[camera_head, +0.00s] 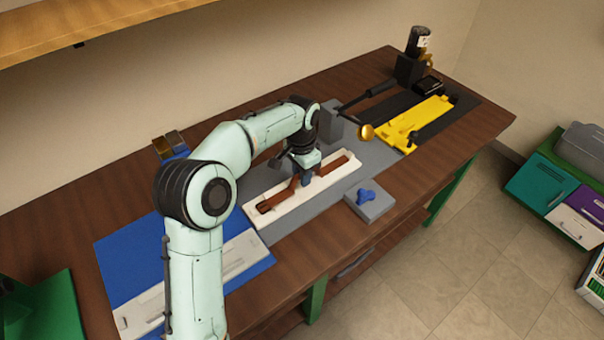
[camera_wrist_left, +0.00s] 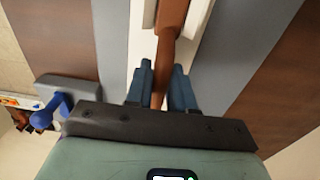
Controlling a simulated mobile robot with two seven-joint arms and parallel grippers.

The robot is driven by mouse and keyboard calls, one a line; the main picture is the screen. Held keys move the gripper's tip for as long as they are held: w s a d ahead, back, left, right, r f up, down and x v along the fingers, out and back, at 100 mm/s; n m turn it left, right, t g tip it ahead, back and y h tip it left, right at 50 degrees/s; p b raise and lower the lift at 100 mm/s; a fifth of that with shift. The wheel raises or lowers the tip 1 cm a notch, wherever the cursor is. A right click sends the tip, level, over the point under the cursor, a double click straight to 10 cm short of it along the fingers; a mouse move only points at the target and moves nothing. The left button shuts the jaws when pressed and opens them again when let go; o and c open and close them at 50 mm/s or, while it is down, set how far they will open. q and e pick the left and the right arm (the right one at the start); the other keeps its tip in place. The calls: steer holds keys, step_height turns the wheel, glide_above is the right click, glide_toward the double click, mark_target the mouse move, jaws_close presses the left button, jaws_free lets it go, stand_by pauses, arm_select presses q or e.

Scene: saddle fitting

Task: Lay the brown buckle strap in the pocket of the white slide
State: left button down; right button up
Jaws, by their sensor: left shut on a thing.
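The white slide (camera_head: 257,222) is a long pale bar lying on a grey plate in the middle of the bench. The brown buckle strap (camera_head: 333,165) stretches along the top of the slide, with its wider end at the lower left. My left gripper (camera_head: 306,172) is over the slide, shut on the middle of the strap. In the left wrist view the strap (camera_wrist_left: 172,30) passes between the two blue-grey fingers (camera_wrist_left: 163,85), with the white slide (camera_wrist_left: 142,45) under it. I cannot tell whether the strap is fully down in the pocket. My right gripper is not in view.
A grey block with a blue knob (camera_head: 367,199) sits in front of the slide. A yellow fixture (camera_head: 412,125) is to the right, a blue mat (camera_head: 122,252) to the left.

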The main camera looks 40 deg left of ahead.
arm_select(q)
steer(key=shift+f, duration=0.2)
steer(key=c, duration=1)
jaws_free()
steer(key=shift+r, duration=0.1)
step_height(320, 180, up, 12)
steer(key=p, duration=0.2)
steer(key=shift+a+r+p, duration=0.1)
steer(key=shift+r+p, duration=0.05)
steer(key=shift+p, duration=0.15)
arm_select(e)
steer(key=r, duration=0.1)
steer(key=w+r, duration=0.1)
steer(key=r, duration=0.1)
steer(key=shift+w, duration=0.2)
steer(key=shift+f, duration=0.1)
